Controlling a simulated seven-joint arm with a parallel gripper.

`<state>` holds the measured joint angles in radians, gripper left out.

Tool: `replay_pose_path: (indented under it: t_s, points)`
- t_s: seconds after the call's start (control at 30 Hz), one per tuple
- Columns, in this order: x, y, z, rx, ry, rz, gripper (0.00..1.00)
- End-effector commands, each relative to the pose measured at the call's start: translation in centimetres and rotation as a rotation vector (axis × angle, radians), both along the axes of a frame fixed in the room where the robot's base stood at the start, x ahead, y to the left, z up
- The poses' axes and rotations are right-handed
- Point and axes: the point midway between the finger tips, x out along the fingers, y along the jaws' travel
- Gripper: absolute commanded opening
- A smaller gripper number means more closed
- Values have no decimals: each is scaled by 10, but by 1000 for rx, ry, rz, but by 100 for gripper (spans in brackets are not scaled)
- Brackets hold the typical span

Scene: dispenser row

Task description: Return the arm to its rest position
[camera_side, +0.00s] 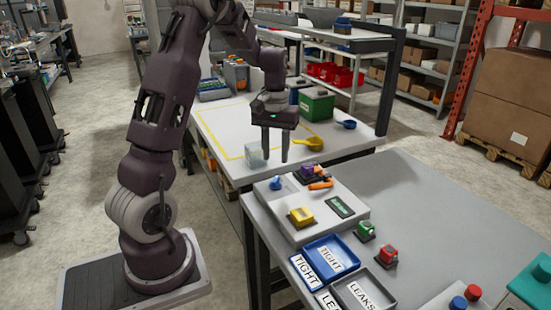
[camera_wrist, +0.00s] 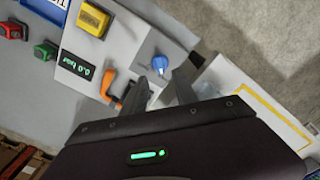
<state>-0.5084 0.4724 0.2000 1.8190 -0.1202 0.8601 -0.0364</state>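My gripper (camera_side: 275,156) hangs fingers down above the gap between the two tables, beside the grey test box (camera_side: 291,229). Its fingers are apart with nothing between them, and in the wrist view the gripper (camera_wrist: 166,82) also shows open and empty. The box carries a blue knob (camera_side: 276,183), a yellow block (camera_side: 301,216), a dark display (camera_side: 340,206), and an orange handle (camera_side: 320,185) near a purple part (camera_side: 307,172). The wrist view shows the blue knob (camera_wrist: 160,63) beyond the fingertips, apparently untouched.
A blue TIGHT tray (camera_side: 331,258) and grey LEAKS tray (camera_side: 364,290) lie in front. Green (camera_side: 365,230) and red (camera_side: 387,255) pieces stand nearby. A clear cube (camera_side: 255,156) is left of my fingers.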

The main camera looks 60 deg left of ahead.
Motion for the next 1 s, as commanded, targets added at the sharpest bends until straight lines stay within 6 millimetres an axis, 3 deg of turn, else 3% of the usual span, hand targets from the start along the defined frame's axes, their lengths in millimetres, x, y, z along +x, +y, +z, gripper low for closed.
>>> replay_pose_path:
  t_s: [0.17,0.27,0.3,0.37,0.43,0.5,0.6,0.7,0.77,1.0]
  points:
    - [0,-6,6,3,-11,-14,35]
    - [-4,-44,43,20,-72,-103,35]
    - [-10,-70,63,30,-110,-163,35]
    - [-29,-112,93,50,-172,-269,35]
    - [-60,-156,117,75,-242,-395,35]
    - [-95,-191,131,105,-306,-513,35]
    - [-140,-222,135,146,-383,-652,35]
    - [-170,-236,131,178,-435,-740,35]
    - [-180,-240,128,189,-452,-770,35]
    - [-186,-242,126,197,-463,-788,35]
